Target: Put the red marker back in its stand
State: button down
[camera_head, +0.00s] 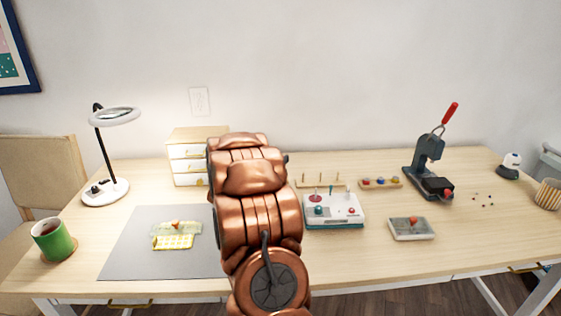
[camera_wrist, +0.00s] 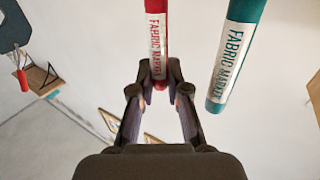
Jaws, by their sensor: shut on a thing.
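The red marker (camera_wrist: 154,35) has a white "FABRIC MARKER" label and shows in the wrist view. My gripper (camera_wrist: 160,75) is shut on its near end, with one finger on each side. The marker's other end runs out of the top of that view. A teal marker (camera_wrist: 231,50) with a similar label stands apart to the right of the red one, not held. No stand can be made out in either view. In the head view my arm hides my gripper and both markers.
A small drawer box (camera_head: 188,160) stands just left of my arm. A white and teal device (camera_head: 335,210) sits just right of it. A grey mat (camera_head: 125,250) lies at left, with a green mug (camera_head: 53,240) beyond it. A press (camera_head: 425,160) stands at right.

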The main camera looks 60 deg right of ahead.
jog(key=c, duration=1.1)
grip_release()
jog(key=a, duration=0.4)
jog(key=s+a, duration=0.1)
jog(key=a, duration=0.7)
jog(key=shift+s, duration=0.4)
